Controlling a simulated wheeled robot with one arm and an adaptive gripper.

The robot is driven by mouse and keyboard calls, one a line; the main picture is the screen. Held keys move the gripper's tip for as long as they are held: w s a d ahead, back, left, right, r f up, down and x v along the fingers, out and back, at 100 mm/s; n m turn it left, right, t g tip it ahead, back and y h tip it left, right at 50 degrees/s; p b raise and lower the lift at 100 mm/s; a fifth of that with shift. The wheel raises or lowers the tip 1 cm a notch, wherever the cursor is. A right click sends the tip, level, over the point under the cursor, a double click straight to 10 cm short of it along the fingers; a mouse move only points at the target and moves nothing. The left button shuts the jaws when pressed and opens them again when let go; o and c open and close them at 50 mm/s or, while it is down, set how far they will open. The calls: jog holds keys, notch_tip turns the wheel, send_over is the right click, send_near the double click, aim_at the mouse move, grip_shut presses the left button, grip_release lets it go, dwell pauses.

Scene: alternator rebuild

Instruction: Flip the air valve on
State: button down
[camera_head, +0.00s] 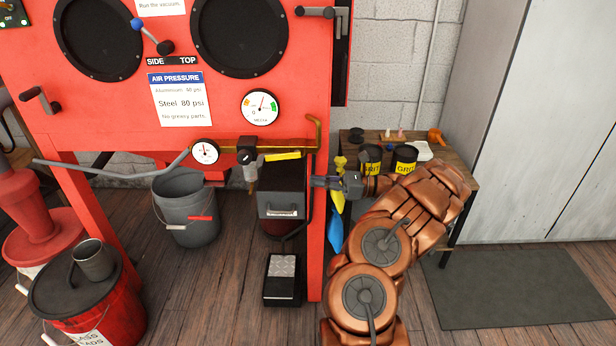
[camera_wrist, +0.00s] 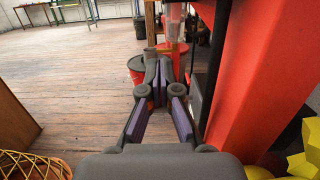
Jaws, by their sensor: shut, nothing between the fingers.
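A yellow lever (camera_head: 282,155), which looks like the air valve handle, lies nearly level along the brass pipe (camera_head: 312,148) under the red blast cabinet (camera_head: 232,105). My gripper (camera_head: 318,182) is below and right of the lever, apart from it, pointing left just by the red front leg. In the wrist view, my gripper's fingers (camera_wrist: 160,82) meet at the tips with nothing between them. The red leg (camera_wrist: 262,75) is close on the right there. I cannot make out the lever in the wrist view.
A small gauge (camera_head: 205,152) and a regulator (camera_head: 248,165) sit left of the lever. A grey box (camera_head: 281,205) hangs below it. A foot pedal (camera_head: 282,279) is on the floor. A wooden side table (camera_head: 440,156) holds grit cans.

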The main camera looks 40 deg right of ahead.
aim_at(283, 156)
jog(key=w+a+r+b, duration=0.1)
jog(key=w+a+r, duration=0.4)
jog(key=w+a, duration=0.1)
jog(key=shift+a+b, duration=0.35)
jog(key=shift+a, duration=0.2)
